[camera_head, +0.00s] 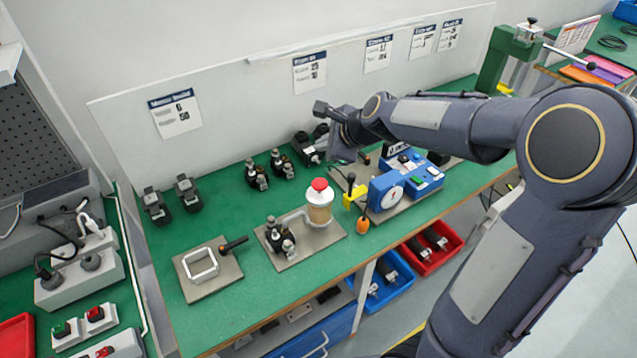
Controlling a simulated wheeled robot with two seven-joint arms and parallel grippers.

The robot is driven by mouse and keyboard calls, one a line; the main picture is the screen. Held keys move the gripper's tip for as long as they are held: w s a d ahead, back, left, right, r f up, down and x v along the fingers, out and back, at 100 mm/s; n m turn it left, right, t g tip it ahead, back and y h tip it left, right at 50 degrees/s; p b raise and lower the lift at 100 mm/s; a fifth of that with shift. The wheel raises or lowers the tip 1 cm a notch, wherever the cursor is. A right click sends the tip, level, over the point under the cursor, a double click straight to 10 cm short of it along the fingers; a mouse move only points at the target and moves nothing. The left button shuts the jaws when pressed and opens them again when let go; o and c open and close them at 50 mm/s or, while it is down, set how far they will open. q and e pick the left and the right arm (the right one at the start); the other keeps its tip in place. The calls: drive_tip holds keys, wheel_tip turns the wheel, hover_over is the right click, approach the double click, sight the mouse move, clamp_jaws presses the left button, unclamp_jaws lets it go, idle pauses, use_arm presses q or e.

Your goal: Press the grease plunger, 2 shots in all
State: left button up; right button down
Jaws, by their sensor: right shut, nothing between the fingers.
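A grease pot with a white body and a red cap (319,186) on top, which looks like the plunger, stands upright on a grey plate (330,236) on the green bench. A thin tube runs from the pot to a small black fitting (280,238) on the same plate. My right arm reaches in from the right. My right gripper (324,112) is shut and empty, behind and above the red cap and apart from it. Its fingertips are small and hard to make out. My left gripper is not in view.
A plate with a square metal frame (207,272) lies to the left. Black fittings (256,174) stand behind. Blue (391,290) and red (432,262) bins sit below the front edge.

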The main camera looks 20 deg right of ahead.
drive_tip(key=b, duration=0.8)
hover_over(318, 181)
drive_tip(key=s, duration=0.2)
drive_tip(key=f, duration=0.8)
drive_tip(key=shift+w+d+f, duration=0.1)
drive_tip(key=shift+d, duration=0.25)
drive_tip(key=shift+f, duration=0.35)
drive_tip(key=shift+f+b, duration=0.4)
drive_tip(key=shift+b, duration=0.1)
drive_tip(key=shift+f+b, duration=0.65)
drive_tip(key=shift+f, duration=0.25)
idle(1.1)
drive_tip(key=shift+r, duration=0.1)
drive_tip(key=shift+r+p, duration=1.2)
drive_tip(key=shift+p, duration=0.1)
drive_tip(key=shift+r, duration=0.1)
